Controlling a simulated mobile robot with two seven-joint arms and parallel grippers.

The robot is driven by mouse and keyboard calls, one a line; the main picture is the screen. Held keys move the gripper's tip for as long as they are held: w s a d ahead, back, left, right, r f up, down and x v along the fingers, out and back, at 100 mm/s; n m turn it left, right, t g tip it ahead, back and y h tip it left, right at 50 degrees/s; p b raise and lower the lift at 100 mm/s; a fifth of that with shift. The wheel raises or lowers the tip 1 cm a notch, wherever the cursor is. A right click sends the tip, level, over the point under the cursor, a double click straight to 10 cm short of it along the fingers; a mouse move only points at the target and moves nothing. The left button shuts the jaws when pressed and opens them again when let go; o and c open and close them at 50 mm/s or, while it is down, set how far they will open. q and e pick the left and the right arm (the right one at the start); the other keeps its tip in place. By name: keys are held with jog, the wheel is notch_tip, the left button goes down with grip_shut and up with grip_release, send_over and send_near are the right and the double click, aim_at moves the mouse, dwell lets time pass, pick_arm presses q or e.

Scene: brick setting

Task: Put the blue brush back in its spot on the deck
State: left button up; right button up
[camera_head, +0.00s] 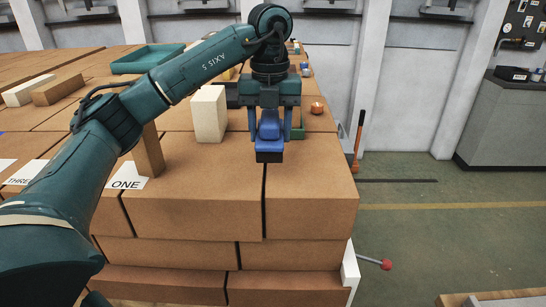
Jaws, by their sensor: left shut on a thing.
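The blue brush (269,128) has a blue body and a dark lower edge. My left gripper (269,108) points down above it and is shut on it. The brush hangs over the front part of the brick deck (205,175), close to a dark seam between two large bricks. I cannot tell whether its lower edge touches the deck. My right gripper is not in view.
A white brick (209,114) and a brown upright brick (148,152) stand left of the brush. A copper ball-like thing (317,107) and a green part (297,131) are to the right. A green tray (147,59) lies farther back. A red-knobbed lever (386,264) sticks out at front right.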

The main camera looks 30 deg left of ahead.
pick_arm(q)
jog(key=shift+f+p, duration=0.35)
jog(key=shift+f, duration=2.4)
jog(key=o, duration=1)
jog(key=shift+f, duration=0.1)
